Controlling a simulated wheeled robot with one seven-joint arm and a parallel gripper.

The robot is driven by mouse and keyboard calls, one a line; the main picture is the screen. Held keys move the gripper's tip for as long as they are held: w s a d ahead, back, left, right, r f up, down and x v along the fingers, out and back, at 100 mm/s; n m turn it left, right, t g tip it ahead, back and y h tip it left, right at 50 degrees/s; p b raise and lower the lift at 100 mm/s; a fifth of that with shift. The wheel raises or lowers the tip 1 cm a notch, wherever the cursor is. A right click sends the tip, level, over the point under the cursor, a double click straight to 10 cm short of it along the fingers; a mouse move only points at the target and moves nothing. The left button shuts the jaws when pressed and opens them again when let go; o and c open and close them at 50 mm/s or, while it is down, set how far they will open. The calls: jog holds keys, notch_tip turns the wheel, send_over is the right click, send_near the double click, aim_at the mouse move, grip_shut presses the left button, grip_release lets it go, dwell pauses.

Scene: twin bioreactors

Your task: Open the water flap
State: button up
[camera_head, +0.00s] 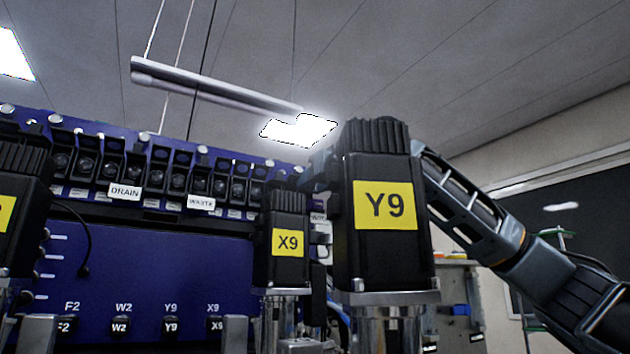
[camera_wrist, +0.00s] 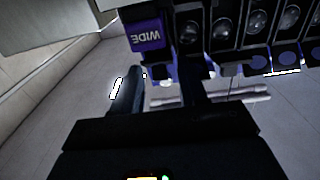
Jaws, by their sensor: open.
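A row of black flap units (camera_head: 150,172) runs along the top of the blue panel in the head view. White labels read DRAIN (camera_head: 125,192) and WASTE (camera_head: 201,203). A third, partly hidden label (camera_head: 318,217) sits beside the Y9 motor; I cannot read it fully, so I cannot tell which flap is the water one. In the wrist view, black units with round clear parts (camera_wrist: 257,22) line the top right.
The black Y9 motor (camera_head: 385,250) stands close in front, with the X9 motor (camera_head: 287,265) to its left. A ceiling lamp tube (camera_head: 210,85) hangs above.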

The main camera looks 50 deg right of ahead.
jog(key=c, duration=0.7)
jog(key=shift+r+p, duration=0.45)
jog(key=shift+p, duration=0.15)
jog(key=g+p, duration=0.2)
jog(key=p, duration=0.1)
jog(key=shift+w+r+y, duration=0.1)
jog(key=shift+r+y, duration=0.3)
jog(key=shift+c, duration=0.2)
jog(key=shift+r+g+p, duration=0.1)
jog(key=shift+g+p, duration=0.7)
jog(key=shift+p, duration=0.2)
jog(key=shift+d+g+y+p, duration=0.1)
jog(key=shift+g+y+p, duration=0.2)
jog(key=shift+g+p, duration=0.2)
jog(key=shift+f, duration=0.2)
